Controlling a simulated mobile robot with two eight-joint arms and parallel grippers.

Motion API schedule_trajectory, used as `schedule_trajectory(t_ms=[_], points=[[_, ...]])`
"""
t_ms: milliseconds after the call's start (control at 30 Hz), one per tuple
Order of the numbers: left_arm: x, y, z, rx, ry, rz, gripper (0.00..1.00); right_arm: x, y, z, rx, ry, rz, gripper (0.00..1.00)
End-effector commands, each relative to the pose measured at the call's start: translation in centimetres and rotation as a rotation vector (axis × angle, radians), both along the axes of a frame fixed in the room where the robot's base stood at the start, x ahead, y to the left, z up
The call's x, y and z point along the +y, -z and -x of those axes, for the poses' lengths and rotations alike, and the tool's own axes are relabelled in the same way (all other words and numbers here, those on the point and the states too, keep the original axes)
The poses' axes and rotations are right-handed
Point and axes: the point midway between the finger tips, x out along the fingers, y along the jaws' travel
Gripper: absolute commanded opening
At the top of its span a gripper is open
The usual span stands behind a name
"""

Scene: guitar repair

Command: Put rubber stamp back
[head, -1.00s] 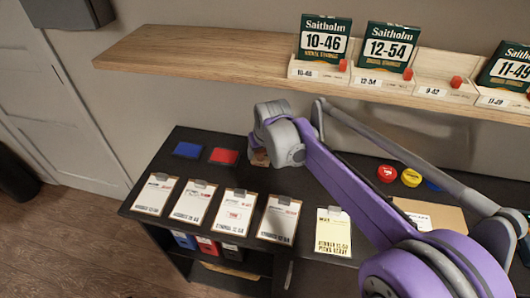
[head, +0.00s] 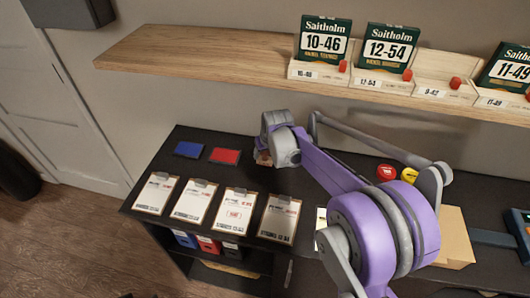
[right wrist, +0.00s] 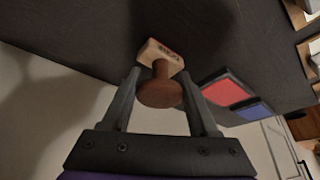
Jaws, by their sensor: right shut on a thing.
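The rubber stamp (right wrist: 162,78) has a round brown wooden handle and a pale wooden block with small dark lettering. In the right wrist view it sits between the two fingers of my right gripper (right wrist: 160,92), which is shut on the handle. In the head view a small part of the stamp (head: 264,158) shows below my right gripper (head: 267,148), over the black bench top, right of the red ink pad (head: 225,156). I cannot tell whether the stamp touches the bench. My left gripper is out of view.
A blue ink pad (head: 189,149) lies left of the red one. Several clipboards (head: 232,211) line the bench's front edge. Red (head: 386,171) and yellow (head: 409,174) round tins and a cardboard piece (head: 456,235) lie to the right. A wooden shelf (head: 200,60) with string packs overhangs behind.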

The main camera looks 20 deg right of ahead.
Motion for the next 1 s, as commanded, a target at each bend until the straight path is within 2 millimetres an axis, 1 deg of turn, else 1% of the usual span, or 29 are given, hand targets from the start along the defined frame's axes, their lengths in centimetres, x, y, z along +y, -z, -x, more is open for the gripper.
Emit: schedule_trajectory(t_ms=[133, 267, 300, 433, 667, 767, 867, 1000], points=[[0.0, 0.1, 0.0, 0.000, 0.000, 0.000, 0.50, 0.0, 0.0, 0.0, 0.000, 0.000, 0.000, 0.24], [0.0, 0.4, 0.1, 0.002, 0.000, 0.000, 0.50, 0.0, 0.5, 0.0, 0.001, 0.000, 0.000, 0.24], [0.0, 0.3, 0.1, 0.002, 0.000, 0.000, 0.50, 0.0, 0.4, 0.0, 0.001, 0.000, 0.000, 0.67], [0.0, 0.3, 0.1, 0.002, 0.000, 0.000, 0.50, 0.0, 0.3, 0.0, 0.000, 0.000, 0.000, 0.90], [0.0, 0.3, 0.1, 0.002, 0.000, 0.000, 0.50, 0.0, 0.3, 0.0, 0.000, 0.000, 0.000, 0.90], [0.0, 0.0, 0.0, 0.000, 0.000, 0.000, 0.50, 0.0, -0.1, 0.0, 0.000, 0.000, 0.000, 0.90], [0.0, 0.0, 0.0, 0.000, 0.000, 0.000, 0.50, 0.0, -1.0, 0.4, 0.000, 0.000, 0.000, 0.90], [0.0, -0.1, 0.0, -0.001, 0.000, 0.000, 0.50, 0.1, -3.2, 1.4, 0.000, 0.000, 0.000, 0.90]])
